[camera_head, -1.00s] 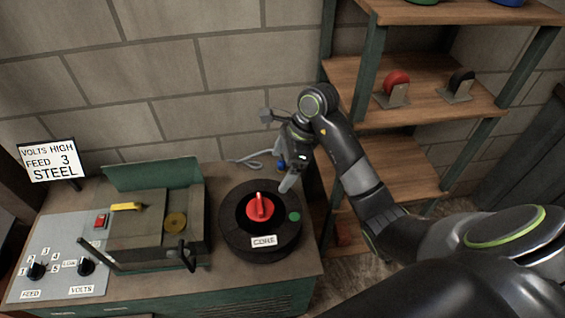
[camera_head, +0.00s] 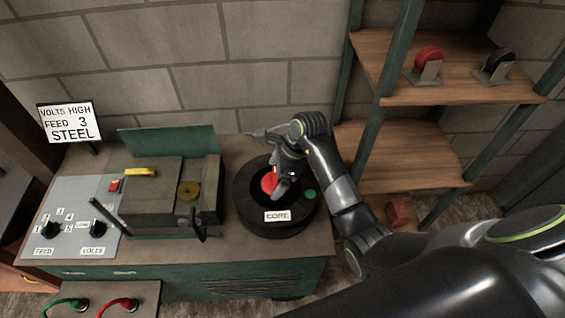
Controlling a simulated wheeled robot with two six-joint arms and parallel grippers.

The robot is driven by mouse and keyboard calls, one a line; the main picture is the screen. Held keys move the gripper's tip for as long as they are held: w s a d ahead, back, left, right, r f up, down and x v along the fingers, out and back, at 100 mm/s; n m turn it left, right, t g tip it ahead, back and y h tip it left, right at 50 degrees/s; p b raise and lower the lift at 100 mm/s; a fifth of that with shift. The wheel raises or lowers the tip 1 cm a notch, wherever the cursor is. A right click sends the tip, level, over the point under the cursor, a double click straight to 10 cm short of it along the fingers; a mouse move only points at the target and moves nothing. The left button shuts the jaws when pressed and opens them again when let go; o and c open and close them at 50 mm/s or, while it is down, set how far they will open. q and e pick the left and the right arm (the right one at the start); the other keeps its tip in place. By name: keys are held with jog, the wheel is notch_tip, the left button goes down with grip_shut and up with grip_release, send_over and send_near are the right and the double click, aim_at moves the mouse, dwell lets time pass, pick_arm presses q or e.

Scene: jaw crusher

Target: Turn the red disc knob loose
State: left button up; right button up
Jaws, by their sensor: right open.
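The red disc knob (camera_head: 268,181) sits in the middle of the round black CORE housing (camera_head: 245,205) on the right part of the bench top. My right gripper (camera_head: 277,190) is open and reaches down over the knob from the right. Its fingers hide much of the knob, including most of its raised red grip. I cannot tell whether the fingers touch it. A green dot (camera_head: 310,195) shows on the housing's right side, and a white CORE label (camera_head: 277,216) is on its front. My left gripper is not in view.
A control panel with FEED and VOLTS dials (camera_head: 75,220) lies further left. A sign (camera_head: 70,122) stands behind it. A wooden shelf (camera_head: 415,150) stands at the right, behind my right arm.

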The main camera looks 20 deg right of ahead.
jog(key=shift+a+f, duration=0.15)
jog(key=shift+f, duration=0.35)
jog(key=c, duration=1)
jog(key=shift+f, duration=0.1)
jog(key=shift+b, duration=0.3)
jog(key=shift+f+n+b, duration=0.15)
jog(key=shift+n+b, duration=0.2)
jog(key=shift+n, duration=0.15)
jog(key=shift+s+n+g+b, duration=0.1)
jog(key=shift+n+g+b, duration=0.9)
jog(key=shift+n+b, duration=0.8)
jog(key=shift+c, duration=0.2)
